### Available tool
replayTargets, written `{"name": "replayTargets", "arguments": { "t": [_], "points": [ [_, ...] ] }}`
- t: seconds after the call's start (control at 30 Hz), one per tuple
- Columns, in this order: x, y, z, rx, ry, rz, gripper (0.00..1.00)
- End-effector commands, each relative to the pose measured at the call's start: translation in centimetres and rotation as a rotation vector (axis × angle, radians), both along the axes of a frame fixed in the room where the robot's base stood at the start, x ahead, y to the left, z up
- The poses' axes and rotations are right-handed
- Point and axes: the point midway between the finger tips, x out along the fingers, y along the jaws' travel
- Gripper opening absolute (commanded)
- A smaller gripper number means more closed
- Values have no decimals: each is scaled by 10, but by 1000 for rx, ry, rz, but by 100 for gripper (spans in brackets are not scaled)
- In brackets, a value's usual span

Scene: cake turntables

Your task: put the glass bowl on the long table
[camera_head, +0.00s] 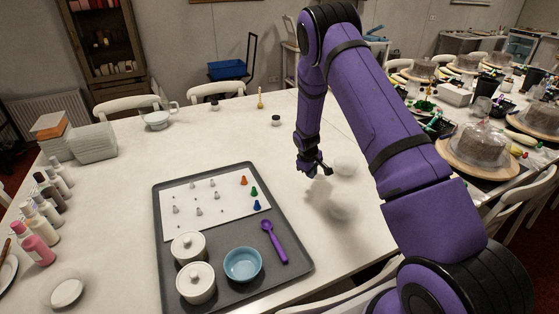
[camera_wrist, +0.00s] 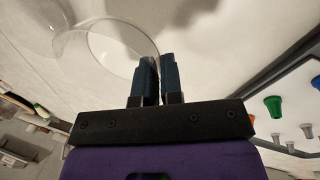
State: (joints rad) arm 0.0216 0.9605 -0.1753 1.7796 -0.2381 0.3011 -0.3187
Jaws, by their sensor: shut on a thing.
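The clear glass bowl (camera_wrist: 92,48) shows at the upper left of the wrist view, its round rim reaching my gripper's fingers. My gripper (camera_wrist: 156,64) is shut on the edge of the bowl. In the head view my gripper (camera_head: 328,172) points down over the right part of the long white table (camera_head: 300,140), and the bowl (camera_head: 346,165) is a faint pale shape just right of the fingertips. A soft shadow lies on the table below. I cannot tell how far the bowl is above the tabletop.
A grey tray (camera_head: 165,255) with piping tips, two lidded pots, a blue bowl (camera_head: 242,264) and a purple scoop (camera_head: 274,242) lies left of my gripper. Bottles (camera_head: 45,210) line the left edge. The table's middle and far part are mostly clear.

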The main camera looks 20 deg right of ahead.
Motion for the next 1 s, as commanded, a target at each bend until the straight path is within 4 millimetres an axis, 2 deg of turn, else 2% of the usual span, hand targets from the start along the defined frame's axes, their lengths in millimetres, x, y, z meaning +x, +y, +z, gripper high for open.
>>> {"name": "replayTargets", "arguments": {
  "t": [0.4,0.6,0.77,0.97,1.0],
  "points": [
    [89,-22,-9,0,-3,-1,0],
    [124,-30,-13,0,-3,-2,0],
    [138,-33,-14,0,-1,-1,0],
    [146,-35,-14,0,-2,0,0],
    [145,-35,-20,1,1,0,0]
  ]
}}
